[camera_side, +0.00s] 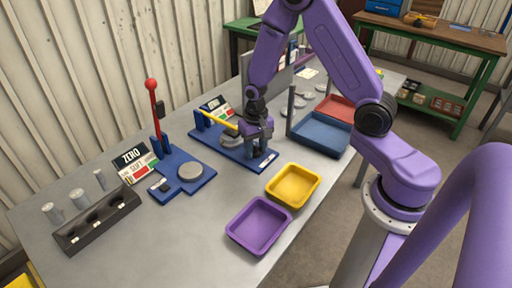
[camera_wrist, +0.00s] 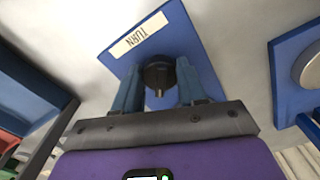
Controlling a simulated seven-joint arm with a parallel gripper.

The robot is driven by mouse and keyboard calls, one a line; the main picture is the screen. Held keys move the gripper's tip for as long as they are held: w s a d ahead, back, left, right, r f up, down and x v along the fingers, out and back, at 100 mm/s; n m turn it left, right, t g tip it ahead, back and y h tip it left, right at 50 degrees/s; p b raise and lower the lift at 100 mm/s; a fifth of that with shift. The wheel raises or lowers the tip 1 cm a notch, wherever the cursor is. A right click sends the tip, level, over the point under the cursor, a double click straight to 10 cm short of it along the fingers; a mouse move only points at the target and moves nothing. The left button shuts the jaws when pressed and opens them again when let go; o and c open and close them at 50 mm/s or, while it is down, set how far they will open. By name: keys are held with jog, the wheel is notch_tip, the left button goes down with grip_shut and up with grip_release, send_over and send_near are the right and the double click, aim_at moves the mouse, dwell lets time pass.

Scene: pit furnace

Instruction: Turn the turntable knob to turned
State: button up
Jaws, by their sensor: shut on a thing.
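The turntable knob (camera_wrist: 158,72) is dark and round, with a small brass-coloured pointer facing the gripper body in the wrist view.
A yellow bar (camera_side: 218,122) and a grey disc stand on the same base, left of my gripper. A red-knobbed lever (camera_side: 152,88) stands farther left. Yellow (camera_side: 292,185), purple (camera_side: 258,225) and blue (camera_side: 320,134) trays lie nearby. A grey post (camera_side: 291,110) rises behind right.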

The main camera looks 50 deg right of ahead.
aim_at(256, 148)
jog(key=o, duration=1.1)
jog(key=shift+c, duration=0.2)
jog(key=shift+r, duration=0.1)
notch_tip(256, 148, up, 17)
jog(key=shift+r, duration=0.15)
